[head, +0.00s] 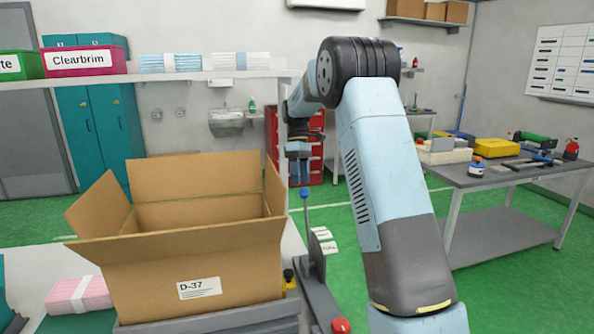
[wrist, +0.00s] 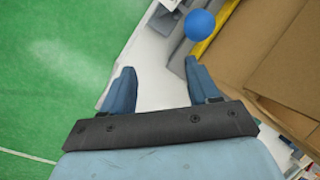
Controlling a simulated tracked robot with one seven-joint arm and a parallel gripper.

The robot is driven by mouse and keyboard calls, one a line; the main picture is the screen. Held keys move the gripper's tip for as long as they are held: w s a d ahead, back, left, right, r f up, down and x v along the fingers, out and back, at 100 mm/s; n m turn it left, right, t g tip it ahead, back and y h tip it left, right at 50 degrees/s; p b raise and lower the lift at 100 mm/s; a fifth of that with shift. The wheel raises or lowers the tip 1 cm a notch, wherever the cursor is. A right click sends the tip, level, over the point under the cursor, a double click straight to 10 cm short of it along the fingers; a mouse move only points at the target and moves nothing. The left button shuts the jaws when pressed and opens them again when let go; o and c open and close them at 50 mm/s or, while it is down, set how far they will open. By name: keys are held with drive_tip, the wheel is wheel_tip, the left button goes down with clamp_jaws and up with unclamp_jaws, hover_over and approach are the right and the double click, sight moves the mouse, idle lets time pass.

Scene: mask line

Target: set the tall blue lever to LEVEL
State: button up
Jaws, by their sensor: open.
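The tall lever (head: 306,218) has a blue ball knob on a thin shaft and stands nearly upright on a grey mount, right of the cardboard box. Its blue knob (wrist: 199,24) also shows in the wrist view, beyond the tip of the right finger. My gripper (head: 299,178) hangs just above the knob in the head view. In the wrist view my gripper (wrist: 160,66) has its fingers wide apart with nothing between them. Two small white labels (head: 324,241) sit beside the lever; their words are too small to read.
An open cardboard box (head: 190,264) marked D-37 stands close left of the lever. A red knob (head: 341,325) is at the near end of the mount, and a small yellow part (head: 289,275) sits beside the box. A grey workbench (head: 480,182) with tools stands at the right.

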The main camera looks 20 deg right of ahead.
drive_tip(key=w, duration=0.6)
drive_tip(key=shift+d, duration=0.2)
drive_tip(key=shift+w, duration=0.1)
